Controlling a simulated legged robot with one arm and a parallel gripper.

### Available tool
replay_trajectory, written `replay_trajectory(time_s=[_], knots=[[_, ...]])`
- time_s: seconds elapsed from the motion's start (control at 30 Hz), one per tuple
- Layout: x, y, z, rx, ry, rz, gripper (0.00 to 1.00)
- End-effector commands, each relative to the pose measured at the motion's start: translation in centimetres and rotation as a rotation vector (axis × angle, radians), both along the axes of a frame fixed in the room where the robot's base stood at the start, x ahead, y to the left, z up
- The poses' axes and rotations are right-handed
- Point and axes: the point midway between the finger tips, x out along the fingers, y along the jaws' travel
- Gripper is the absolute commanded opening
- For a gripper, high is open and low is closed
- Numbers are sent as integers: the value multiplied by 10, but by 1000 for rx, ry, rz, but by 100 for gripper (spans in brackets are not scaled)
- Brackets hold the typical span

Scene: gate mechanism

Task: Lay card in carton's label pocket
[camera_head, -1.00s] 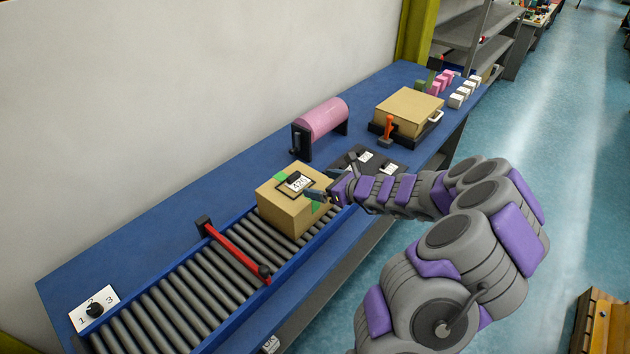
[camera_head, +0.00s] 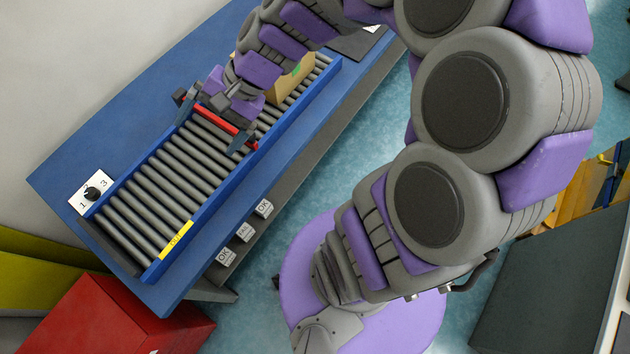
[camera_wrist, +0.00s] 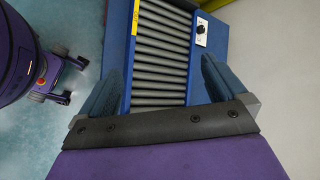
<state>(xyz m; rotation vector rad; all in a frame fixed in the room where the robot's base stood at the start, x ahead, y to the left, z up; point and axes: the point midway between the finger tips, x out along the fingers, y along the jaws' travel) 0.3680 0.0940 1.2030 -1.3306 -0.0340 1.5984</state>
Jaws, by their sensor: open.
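The tan carton (camera_head: 290,82) stands on the roller conveyor (camera_head: 160,195), mostly hidden behind my arm. Its top, label pocket and any card there cannot be seen now. My gripper (camera_head: 210,124) is open, with its fingers spread across the conveyor around the red gate bar (camera_head: 222,118). I cannot tell whether it touches the bar. In the wrist view, my open gripper (camera_wrist: 160,85) has bare rollers (camera_wrist: 160,50) between its fingers and holds nothing visible there.
A numbered dial (camera_head: 92,193) sits at the table's near end. A yellow strip (camera_head: 176,240) marks the conveyor rail. A red box (camera_head: 115,320) stands on the floor. The near rollers are clear.

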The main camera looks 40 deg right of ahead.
Motion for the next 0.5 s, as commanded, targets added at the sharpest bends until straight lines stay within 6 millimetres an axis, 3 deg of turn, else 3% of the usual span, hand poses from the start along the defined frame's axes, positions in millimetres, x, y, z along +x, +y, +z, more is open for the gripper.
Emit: replay_trajectory(time_s=[0.1, 0.2, 0.4, 0.5], knots=[[-59, 2, -6, -180, -39, 239, 99], [-103, -13, -12, -333, -56, 417, 99], [-168, -58, -16, -586, -44, 678, 99], [-186, -76, -14, -662, -31, 746, 99]])
